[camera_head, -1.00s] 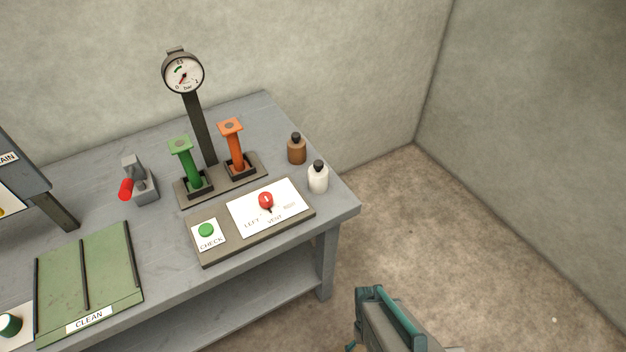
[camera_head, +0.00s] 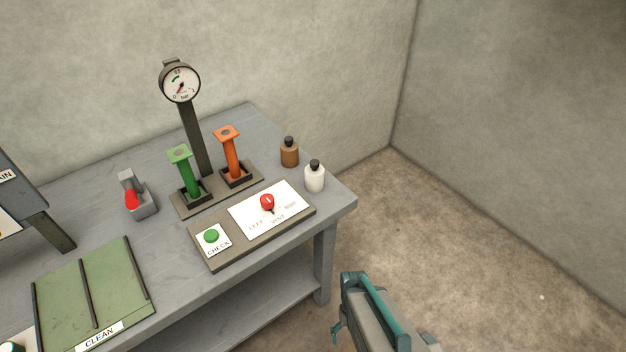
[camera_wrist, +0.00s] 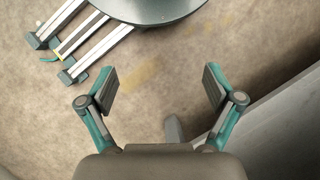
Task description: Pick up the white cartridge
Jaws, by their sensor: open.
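I cannot make out a thing that is clearly a white cartridge. A white bottle with a black cap (camera_head: 314,179) stands upright near the right end of the grey bench. A green flanged spool (camera_head: 187,174) and an orange flanged spool (camera_head: 231,154) stand upright in dark sockets on a base plate. My gripper (camera_wrist: 160,86) is open in the wrist view, with nothing between its fingers and bare floor beyond them. In the head view its teal and grey end shows at the lower right, off the bench's right end.
A brown bottle (camera_head: 289,154), a gauge on a post (camera_head: 180,83), a control panel (camera_head: 222,258) with a green button and red knob, and a grey fixture with a red part (camera_head: 132,199) stand on the bench. A green tray marked CLEAN (camera_head: 66,290) lies left. Floor right is clear.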

